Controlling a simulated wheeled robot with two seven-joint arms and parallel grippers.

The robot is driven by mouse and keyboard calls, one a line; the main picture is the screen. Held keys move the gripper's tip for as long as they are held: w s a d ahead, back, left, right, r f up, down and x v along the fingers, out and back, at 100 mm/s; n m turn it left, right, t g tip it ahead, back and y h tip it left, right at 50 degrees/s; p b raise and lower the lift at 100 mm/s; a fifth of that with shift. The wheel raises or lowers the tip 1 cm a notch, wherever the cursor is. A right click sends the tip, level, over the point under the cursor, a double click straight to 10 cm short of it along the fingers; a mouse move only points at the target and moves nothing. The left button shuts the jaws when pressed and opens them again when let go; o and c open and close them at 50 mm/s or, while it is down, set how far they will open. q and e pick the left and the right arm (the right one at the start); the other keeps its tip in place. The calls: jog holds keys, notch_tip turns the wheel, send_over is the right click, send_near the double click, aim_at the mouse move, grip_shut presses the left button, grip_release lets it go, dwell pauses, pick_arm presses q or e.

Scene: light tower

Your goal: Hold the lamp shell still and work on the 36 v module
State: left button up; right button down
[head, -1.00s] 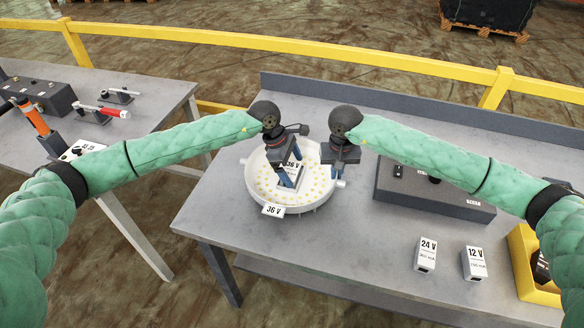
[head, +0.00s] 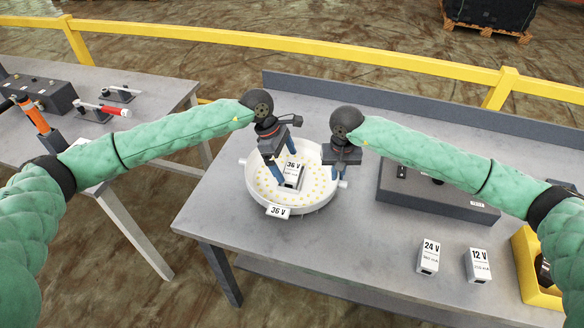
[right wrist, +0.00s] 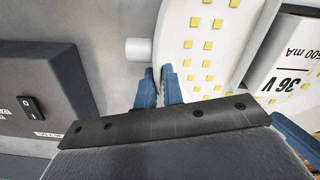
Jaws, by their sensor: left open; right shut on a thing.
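The lamp shell (head: 253,200) is a round white dish with yellow LED squares, on the grey table. A 36 V tag (head: 278,211) is at its front rim. The white 36 V module (head: 293,172) sits inside the shell; it also shows in the right wrist view (right wrist: 290,65). My left gripper (head: 282,170) is open over the shell, just left of and above the module; whether it touches the module is unclear. My right gripper (right wrist: 164,88) is shut on the shell's rim near a small side stub; in the head view it hides that rim part.
The 24 V module (head: 428,256) and 12 V module (head: 477,265) stand at the front right. A yellow bin (head: 525,265) is at the right edge. A grey switch box (head: 425,200) lies right of my right gripper. The table's front left is clear.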

pick_arm(q)
jog(key=v, duration=0.7)
jog(key=shift+d+r, duration=0.2)
pick_arm(e)
jog(key=shift+d, duration=0.2)
jog(key=c, duration=1.6)
grip_release()
pick_arm(q)
jog(key=shift+w+d, duration=0.1)
pick_arm(e)
jog(key=shift+o, duration=0.5)
jog(key=shift+w, duration=0.1)
jog(key=shift+r, duration=0.1)
